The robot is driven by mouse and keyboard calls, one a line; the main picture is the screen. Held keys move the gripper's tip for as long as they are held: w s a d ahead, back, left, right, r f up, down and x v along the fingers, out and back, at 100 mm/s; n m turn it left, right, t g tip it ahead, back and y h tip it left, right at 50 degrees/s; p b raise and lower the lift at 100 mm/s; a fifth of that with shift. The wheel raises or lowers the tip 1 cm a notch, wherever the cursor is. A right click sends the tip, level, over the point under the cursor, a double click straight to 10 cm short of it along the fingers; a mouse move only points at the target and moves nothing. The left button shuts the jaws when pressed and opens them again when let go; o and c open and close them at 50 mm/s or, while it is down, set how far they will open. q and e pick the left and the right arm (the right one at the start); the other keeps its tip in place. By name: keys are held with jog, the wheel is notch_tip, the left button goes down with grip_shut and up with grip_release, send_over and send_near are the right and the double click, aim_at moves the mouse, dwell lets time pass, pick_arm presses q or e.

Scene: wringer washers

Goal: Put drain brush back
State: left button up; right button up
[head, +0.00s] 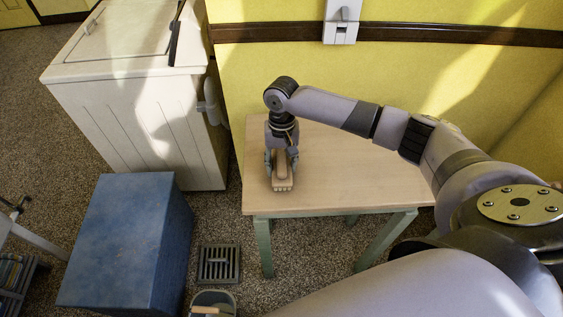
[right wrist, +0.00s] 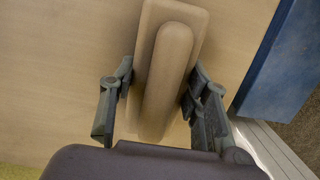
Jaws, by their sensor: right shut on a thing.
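The drain brush (head: 283,183) is a light wooden block with a rounded wooden grip and pale bristles on its underside. It is at the left part of the wooden table, close over or on the top; I cannot tell whether it touches. My right gripper (head: 281,161) points down and is shut on the brush. In the right wrist view the brush (right wrist: 172,60) lies between the two fingers of the right gripper (right wrist: 160,88), one on each side of its grip. My left gripper is not in view.
The wooden table (head: 370,170) is otherwise bare. A white washer (head: 140,120) stands to its left, with a blue box (head: 120,235) in front. A floor grate (head: 219,263) and a bucket (head: 226,298) are near the table's front left leg. A yellow wall (head: 290,80) closes the back.

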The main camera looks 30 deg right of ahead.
aim_at(282, 153)
jog(key=o, duration=1.1)
jog(key=shift+f, duration=0.1)
jog(key=r, duration=0.4)
jog(key=w+r+b, duration=0.1)
jog(key=r, duration=0.3)
jog(key=r+b, duration=0.1)
jog(key=r, duration=0.3)
jog(key=shift+w+d+r, duration=0.15)
jog(key=shift+w+d, duration=0.1)
jog(key=shift+d, duration=0.15)
